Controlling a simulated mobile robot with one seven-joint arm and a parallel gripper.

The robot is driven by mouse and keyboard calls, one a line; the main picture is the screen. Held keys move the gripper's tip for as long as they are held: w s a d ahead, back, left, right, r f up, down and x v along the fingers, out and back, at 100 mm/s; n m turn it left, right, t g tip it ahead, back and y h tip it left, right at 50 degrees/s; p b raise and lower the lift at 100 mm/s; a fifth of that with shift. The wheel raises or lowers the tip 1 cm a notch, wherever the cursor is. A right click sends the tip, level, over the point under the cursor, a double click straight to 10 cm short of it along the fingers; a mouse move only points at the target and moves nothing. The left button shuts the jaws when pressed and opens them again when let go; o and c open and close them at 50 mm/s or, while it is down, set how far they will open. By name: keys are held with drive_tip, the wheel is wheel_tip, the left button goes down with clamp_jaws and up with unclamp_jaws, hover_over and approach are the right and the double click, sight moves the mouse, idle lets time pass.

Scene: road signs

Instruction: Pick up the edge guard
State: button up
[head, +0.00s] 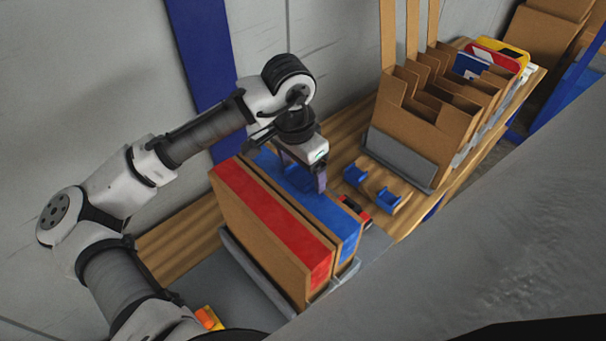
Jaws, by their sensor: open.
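My gripper (302,177) is open and points down over the blue top of a cardboard box (325,212). A darker blue piece, possibly an edge guard (299,176), shows between or just behind the fingers; I cannot tell whether they touch it. Two small blue angled pieces that look like edge guards (355,175) (389,199) lie on the wooden surface to the right of the box. They are apart from my gripper.
A red-topped cardboard box (270,215) stands against the blue-topped one in a grey holder (255,275). A small red and black item (356,209) lies beside them. A cardboard divider rack (418,130) stands on the wooden bench (350,128), with signs (497,55) behind it.

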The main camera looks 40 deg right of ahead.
drive_tip(key=shift+c, duration=0.3)
drive_tip(key=c, duration=1)
drive_tip(key=shift+r, duration=0.15)
